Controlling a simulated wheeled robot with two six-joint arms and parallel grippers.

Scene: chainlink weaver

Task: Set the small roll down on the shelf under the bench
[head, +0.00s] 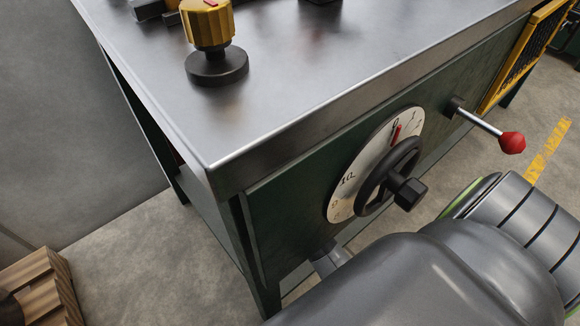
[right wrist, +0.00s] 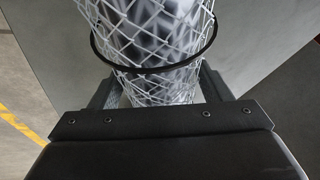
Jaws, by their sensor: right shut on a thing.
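The small roll (right wrist: 155,50) is a grey-white chainlink mesh cylinder with a dark band around it, in the right wrist view. My right gripper (right wrist: 160,88) is shut on it, one finger on each side; its upper end runs out of the picture. A flat grey-green surface lies behind the roll; I cannot tell whether it is the shelf or whether the roll touches it. The bench (head: 300,60) has a bare steel top and dark green sides in the head view. The shelf beneath it is not clearly visible there, and my arm hides the roll. My left gripper is not in view.
A dial with a black handwheel (head: 390,175) and a red-tipped lever (head: 511,142) stick out from the bench front. A yellow knob (head: 207,22) stands on top. A wooden pallet (head: 45,285) lies at the lower left. Concrete floor between it and the bench is clear.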

